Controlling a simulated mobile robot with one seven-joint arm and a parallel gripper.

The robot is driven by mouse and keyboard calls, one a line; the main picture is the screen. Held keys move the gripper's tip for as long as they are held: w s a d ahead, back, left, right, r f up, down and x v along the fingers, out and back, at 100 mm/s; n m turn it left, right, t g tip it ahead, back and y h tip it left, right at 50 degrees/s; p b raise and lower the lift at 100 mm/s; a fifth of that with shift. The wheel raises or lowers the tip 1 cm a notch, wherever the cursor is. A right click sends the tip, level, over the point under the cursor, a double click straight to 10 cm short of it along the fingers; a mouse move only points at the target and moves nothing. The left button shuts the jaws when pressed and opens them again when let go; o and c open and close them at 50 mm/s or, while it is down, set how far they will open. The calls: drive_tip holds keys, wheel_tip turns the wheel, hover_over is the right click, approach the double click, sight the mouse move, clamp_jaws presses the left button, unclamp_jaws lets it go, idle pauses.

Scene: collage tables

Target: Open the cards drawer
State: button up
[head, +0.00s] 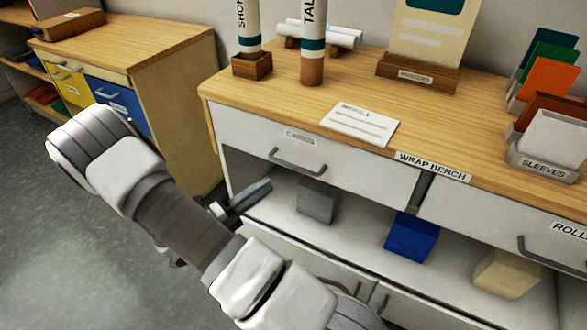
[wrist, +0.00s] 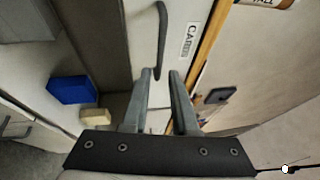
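The cards drawer (head: 350,175) is the white left drawer front under the bench top. It looks shut, flush in the bench. Its grey bar handle (head: 298,165) shows in the head view and as a dark bar (wrist: 162,35) in the wrist view. The label reading CARDS (wrist: 188,41) sits beside the handle. My gripper (head: 262,187) is below and left of the handle in the head view. In the wrist view my gripper (wrist: 158,74) is open, with a gap between its fingers. The handle's near end shows at the gap by the fingertips; whether it lies between them is unclear.
An open shelf under the drawer holds a grey block (head: 316,200), a blue block (head: 411,236) and a beige block (head: 508,272). The bench top (head: 290,95) carries a card (head: 360,123), tubes and racks. A rolls drawer (head: 490,215) is at right. Floor is free at left.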

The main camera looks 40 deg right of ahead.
sight(293, 165)
drive_tip(key=d, duration=0.3)
drive_tip(key=d+r+b, duration=0.1)
drive_tip(key=d, duration=0.5)
drive_tip(key=shift+d+r+b, duration=0.35)
drive_tip(key=shift+d, duration=0.05)
drive_tip(key=shift+c, duration=0.2)
clamp_jaws()
idle(0.7)
